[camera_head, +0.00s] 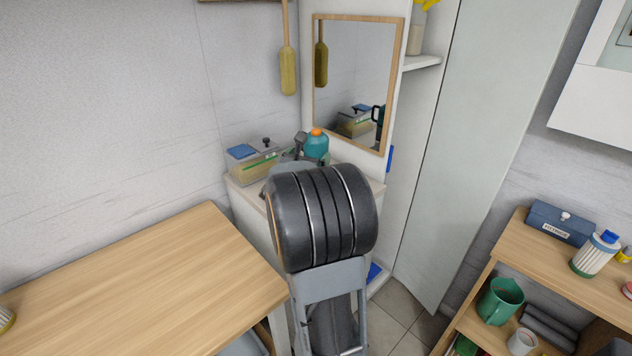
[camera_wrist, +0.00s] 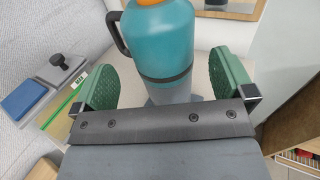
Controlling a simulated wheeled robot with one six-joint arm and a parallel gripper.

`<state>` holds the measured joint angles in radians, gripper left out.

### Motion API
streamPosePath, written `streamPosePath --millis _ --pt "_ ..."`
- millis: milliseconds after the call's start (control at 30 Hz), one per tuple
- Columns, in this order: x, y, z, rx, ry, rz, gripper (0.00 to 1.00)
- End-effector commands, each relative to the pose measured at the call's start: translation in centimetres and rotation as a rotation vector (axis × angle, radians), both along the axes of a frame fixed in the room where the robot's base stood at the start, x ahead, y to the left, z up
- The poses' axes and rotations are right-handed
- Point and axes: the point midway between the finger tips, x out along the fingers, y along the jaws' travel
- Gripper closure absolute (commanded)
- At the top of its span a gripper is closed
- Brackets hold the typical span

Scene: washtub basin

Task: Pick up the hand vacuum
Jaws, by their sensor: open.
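The hand vacuum appears to be the teal, upright, rounded body (camera_wrist: 165,45) with a dark loop handle on its left side, a grey lower part and an orange top cut off by the frame edge. In the head view the teal body with orange top (camera_head: 316,145) stands on the white counter in the corner, partly hidden by my arm. My gripper (camera_wrist: 165,80) is open, its two green pads on either side of the teal body. Gaps show at both sides, and I see no clear contact. In the head view my arm hides most of my gripper.
A clear lidded box (camera_head: 255,164) with a dark knob and blue piece stands just left; it also shows in the wrist view (camera_wrist: 48,85). A wood-framed mirror (camera_head: 395,85) hangs behind.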

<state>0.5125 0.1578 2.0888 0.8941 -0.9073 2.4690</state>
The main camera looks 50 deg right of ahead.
Motion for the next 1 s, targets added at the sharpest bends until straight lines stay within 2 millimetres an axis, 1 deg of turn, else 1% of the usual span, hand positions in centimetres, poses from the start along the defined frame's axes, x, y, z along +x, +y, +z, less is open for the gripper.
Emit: streamPosePath --millis 167,400,500,633,833,867,1000 --pt "0.3 -0.8 0.1 0.0 0.001 0.001 0.0" --pt "1.4 -3.8 0.2 0.001 0.001 -0.001 0.0" --pt "1.9 -4.7 0.1 0.0 0.001 0.001 0.0" --pt "2.1 -5.2 0.1 0.0 0.001 0.001 0.0" --pt "2.1 -5.3 0.0 0.0 0.001 0.001 0.0" --pt "2.1 -5.3 0.0 0.0 0.001 0.001 0.01" --pt "2.1 -5.2 0.1 0.0 0.001 0.002 0.14"
